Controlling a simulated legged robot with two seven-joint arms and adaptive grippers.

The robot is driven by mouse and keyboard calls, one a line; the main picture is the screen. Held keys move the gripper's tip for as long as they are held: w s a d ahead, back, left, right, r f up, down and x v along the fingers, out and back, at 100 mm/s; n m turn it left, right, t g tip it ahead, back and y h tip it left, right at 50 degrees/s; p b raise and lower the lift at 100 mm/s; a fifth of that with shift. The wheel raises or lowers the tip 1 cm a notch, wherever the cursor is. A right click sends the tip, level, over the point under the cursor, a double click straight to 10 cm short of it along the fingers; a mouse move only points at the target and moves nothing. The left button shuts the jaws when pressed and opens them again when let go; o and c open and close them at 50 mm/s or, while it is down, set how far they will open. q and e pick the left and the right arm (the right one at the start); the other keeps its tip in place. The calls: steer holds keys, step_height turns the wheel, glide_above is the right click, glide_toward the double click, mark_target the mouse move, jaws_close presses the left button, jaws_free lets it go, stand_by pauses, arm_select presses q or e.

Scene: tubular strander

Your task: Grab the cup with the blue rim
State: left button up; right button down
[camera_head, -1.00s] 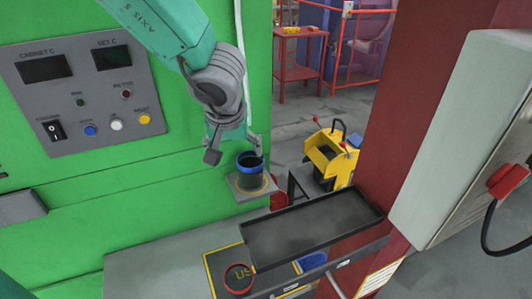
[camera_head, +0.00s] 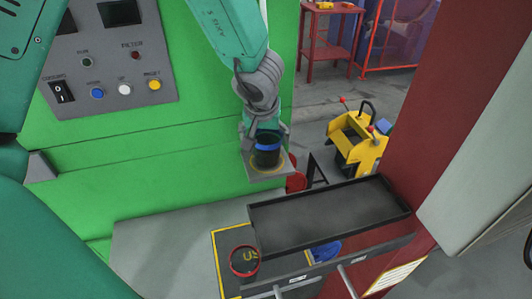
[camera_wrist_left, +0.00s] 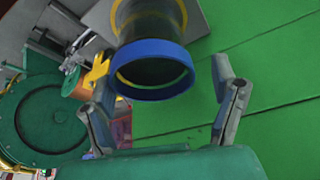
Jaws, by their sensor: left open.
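The cup with the blue rim (camera_head: 267,153) is dark and stands upright on a small grey shelf (camera_head: 262,178) with a yellow ring mark, against the green cabinet. In the left wrist view its blue rim (camera_wrist_left: 150,88) faces the camera. My left gripper (camera_head: 265,130) is at the cup, just behind and above it in the head view. In the left wrist view the gripper (camera_wrist_left: 164,80) is open, with one finger on each side of the cup and gaps between. My right gripper is not in view.
A cup with a red rim (camera_head: 244,261) stands on the lower surface beside a black tray (camera_head: 330,217). A control panel (camera_head: 110,55) is on the green cabinet (camera_head: 190,150). A dark red post (camera_head: 420,130) is at right. A yellow machine (camera_head: 357,140) stands behind.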

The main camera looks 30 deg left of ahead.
mark_target(267, 142)
arm_select(q)
steer(key=shift+w+d+f+b, duration=0.1)
steer(key=shift+w+f+b, duration=0.1)
steer(key=shift+f, duration=0.45)
steer(key=shift+w+f+b, duration=0.15)
steer(key=shift+w+f, duration=0.05)
steer(key=shift+f, duration=0.4)
steer(key=shift+w+d+f, duration=0.15)
steer(key=shift+w+f, duration=0.1)
steer(key=shift+w, duration=0.05)
steer(key=shift+s+r, duration=0.15)
steer(key=c, duration=0.9)
steer(key=shift+a, duration=0.3)
steer(key=c, duration=0.6)
